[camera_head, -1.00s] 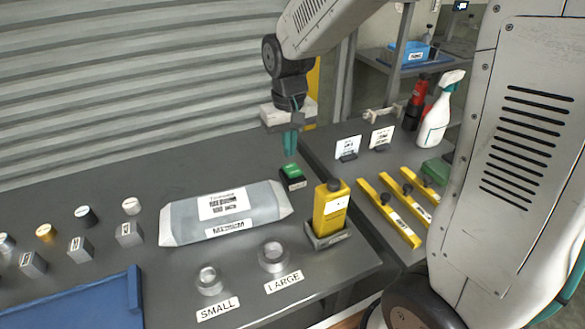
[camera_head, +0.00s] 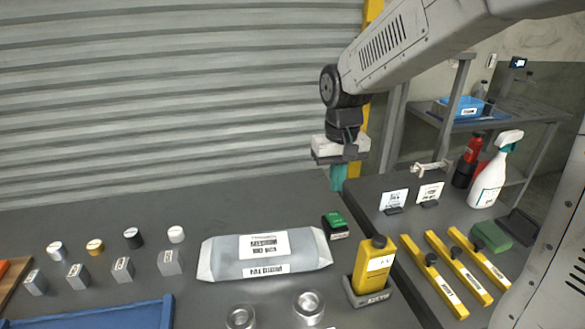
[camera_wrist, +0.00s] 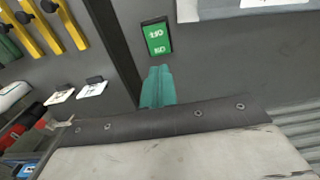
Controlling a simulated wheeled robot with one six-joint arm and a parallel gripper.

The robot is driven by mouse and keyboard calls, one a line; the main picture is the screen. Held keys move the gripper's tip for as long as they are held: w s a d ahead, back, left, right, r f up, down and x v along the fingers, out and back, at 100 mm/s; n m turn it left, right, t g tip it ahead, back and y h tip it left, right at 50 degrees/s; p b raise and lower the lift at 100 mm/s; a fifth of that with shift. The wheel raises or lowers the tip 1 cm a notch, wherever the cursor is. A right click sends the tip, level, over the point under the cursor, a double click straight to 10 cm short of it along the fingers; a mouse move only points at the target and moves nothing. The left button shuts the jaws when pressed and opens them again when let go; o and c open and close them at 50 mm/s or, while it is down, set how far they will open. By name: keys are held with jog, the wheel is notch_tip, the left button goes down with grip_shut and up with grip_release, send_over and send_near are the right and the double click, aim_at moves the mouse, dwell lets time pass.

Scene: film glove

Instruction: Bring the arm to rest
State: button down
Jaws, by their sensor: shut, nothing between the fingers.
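My gripper (camera_head: 338,177) hangs from my arm above the back of the dark table, fingers pointing down. Its teal fingers are together with nothing between them. In the wrist view the closed fingers (camera_wrist: 158,86) point toward a green-topped block (camera_wrist: 157,38), apart from it. In the head view that green-topped block (camera_head: 335,225) stands on the table below and in front of the gripper.
A grey film pack (camera_head: 262,255) lies left of a yellow bottle (camera_head: 375,265) in a holder. Two metal rings (camera_head: 309,306) are in front. Yellow bars (camera_head: 455,268), cards (camera_head: 394,200) and a spray bottle (camera_head: 490,180) occupy the right table. Small capped posts and a blue tray (camera_head: 100,315) are left.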

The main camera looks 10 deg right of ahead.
jog(key=s+d+r, duration=0.1)
jog(key=s+r, duration=0.2)
jog(key=s, duration=0.9)
jog(key=s+d+r+t, duration=0.1)
jog(key=s+d+r, duration=0.1)
jog(key=s, duration=1)
jog(key=shift+d+r, duration=0.15)
jog(key=shift+r, duration=0.4)
